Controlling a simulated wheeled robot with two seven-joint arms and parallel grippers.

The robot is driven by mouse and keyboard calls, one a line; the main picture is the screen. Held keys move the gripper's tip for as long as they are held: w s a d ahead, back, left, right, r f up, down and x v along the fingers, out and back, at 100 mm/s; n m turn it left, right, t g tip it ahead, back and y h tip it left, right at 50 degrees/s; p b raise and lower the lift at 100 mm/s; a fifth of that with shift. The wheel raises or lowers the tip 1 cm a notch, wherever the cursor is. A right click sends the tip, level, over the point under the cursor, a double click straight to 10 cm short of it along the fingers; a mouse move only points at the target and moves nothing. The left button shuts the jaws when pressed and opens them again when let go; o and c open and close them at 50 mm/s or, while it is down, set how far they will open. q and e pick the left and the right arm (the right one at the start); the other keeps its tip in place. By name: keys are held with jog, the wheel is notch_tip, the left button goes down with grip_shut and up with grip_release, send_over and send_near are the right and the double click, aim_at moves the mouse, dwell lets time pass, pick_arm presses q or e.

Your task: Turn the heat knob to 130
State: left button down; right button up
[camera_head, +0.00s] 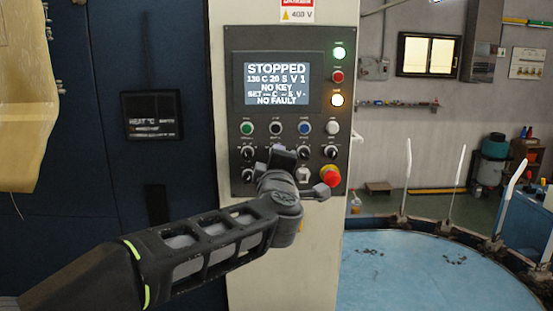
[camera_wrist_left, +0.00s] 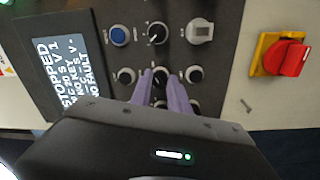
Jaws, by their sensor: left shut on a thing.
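The control panel (camera_head: 237,100) is on a pale cabinet, with a lit display (camera_head: 277,84) reading STOPPED, NO KEY and NO FAULT; its temperature line looks like 130 C but is small. In the left wrist view, my left gripper (camera_wrist_left: 160,76) is shut on a small dark knob (camera_wrist_left: 160,77), one finger on each side. The knob's label and pointer are hidden or too small to read, so I cannot tell its setting. In the head view, my left gripper (camera_head: 277,156) covers this part of the panel. My right gripper is not in view.
A red switch on a yellow plate (camera_wrist_left: 290,58) is at the right. A dark plate with HEAT lettering (camera_head: 152,115) hangs left of the cabinet.

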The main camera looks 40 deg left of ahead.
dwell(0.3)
pick_arm(q)
jog(key=c, duration=1.3)
grip_release()
jog(key=shift+o, duration=0.2)
jog(key=shift+s, duration=0.1)
jog(key=b+v, duration=0.2)
jog(key=v, duration=0.5)
jog(key=shift+s+d, duration=0.2)
jog(key=shift+d, duration=0.05)
jog(key=shift+f, duration=0.1)
